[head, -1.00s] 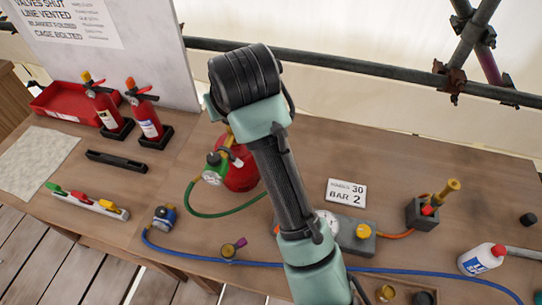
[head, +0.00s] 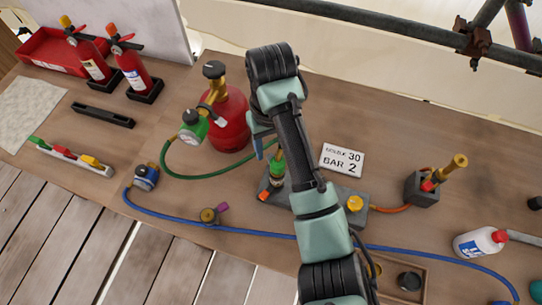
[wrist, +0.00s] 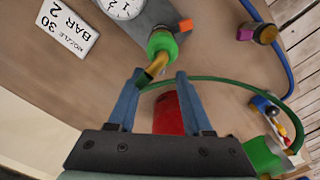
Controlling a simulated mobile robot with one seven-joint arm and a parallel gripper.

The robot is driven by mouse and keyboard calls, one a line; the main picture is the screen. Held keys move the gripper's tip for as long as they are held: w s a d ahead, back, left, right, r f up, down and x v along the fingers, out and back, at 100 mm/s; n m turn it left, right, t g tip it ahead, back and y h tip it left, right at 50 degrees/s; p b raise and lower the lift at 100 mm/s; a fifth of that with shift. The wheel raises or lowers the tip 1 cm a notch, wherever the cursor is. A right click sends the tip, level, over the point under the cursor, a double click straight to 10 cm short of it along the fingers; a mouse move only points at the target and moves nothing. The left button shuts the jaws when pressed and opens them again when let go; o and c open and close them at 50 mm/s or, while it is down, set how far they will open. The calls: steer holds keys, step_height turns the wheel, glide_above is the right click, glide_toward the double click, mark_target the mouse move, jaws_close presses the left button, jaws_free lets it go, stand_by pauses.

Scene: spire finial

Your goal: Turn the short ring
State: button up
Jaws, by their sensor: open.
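I cannot single out the short ring by name. A green fitting with a brass end (wrist: 162,45) stands at the left end of a grey block (head: 385,218) with a round gauge (wrist: 122,6); it also shows in the head view (head: 278,163). My gripper (wrist: 160,74) has two blue fingers set wide apart and empty. The brass end shows between the fingertips, nearer the left one; I cannot tell whether they touch. In the head view my arm covers the gauge and part of the block; one blue finger shows beside the green fitting.
A red gas cylinder (head: 230,122) with a green regulator (head: 193,128) stands close left of my gripper. A sign reading 30 and 2 (head: 342,159) lies right of my arm. Green and blue hoses (head: 240,232) cross the bench. Two extinguishers (head: 133,72) stand upper left.

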mark_target(271, 154)
steer(key=shift+f, duration=1.65)
jaws_close()
